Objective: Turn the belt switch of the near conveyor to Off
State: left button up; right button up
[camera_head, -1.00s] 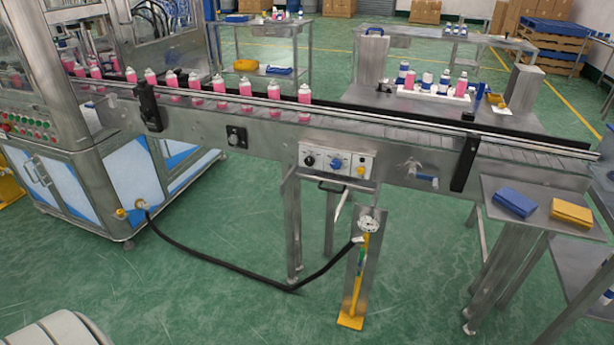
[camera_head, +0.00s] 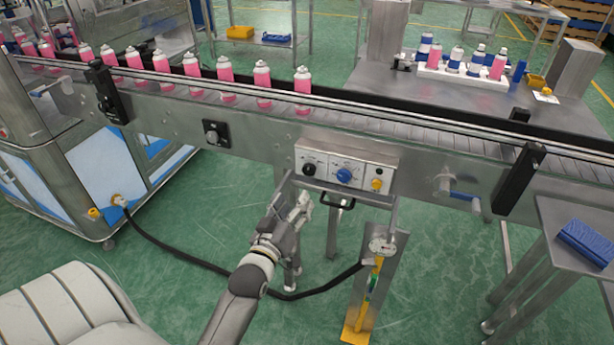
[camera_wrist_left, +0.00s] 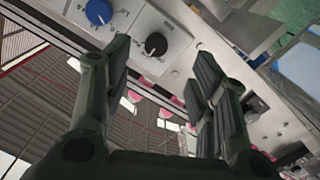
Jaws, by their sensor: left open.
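The near conveyor (camera_head: 262,138) carries a control box (camera_head: 330,160) on its front side. The box has a black knob (camera_head: 309,169), a blue knob (camera_head: 345,175) and a yellow knob (camera_head: 377,184); their labels are too small to read. My left gripper (camera_head: 304,200) is just below the box, apart from it. In the left wrist view the open fingers (camera_wrist_left: 160,85) point at the panel, with the black knob (camera_wrist_left: 156,45) between and beyond them. The blue knob (camera_wrist_left: 98,12) lies beyond the left finger. Nothing is between the fingers. My right gripper is out of view.
Several pink cans (camera_head: 228,80) stand on the belt. A gauge post (camera_head: 372,290) stands below, with a black hose (camera_head: 230,278) on the floor. A side table (camera_head: 560,215) with a blue cloth is at right.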

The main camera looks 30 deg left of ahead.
aim_at(308, 172)
pick_arm(q)
jog(key=x, duration=0.6)
jog(key=r+x, duration=0.1)
jog(key=x, duration=0.2)
jog(key=shift+w+a+r, duration=0.1)
jog(key=shift+w+a, duration=0.15)
jog(key=shift+a, duration=0.05)
jog(key=shift+w+a, duration=0.15)
jog(key=shift+w, duration=0.5)
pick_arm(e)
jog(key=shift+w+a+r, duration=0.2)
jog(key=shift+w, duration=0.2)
pick_arm(q)
jog(key=c, duration=1)
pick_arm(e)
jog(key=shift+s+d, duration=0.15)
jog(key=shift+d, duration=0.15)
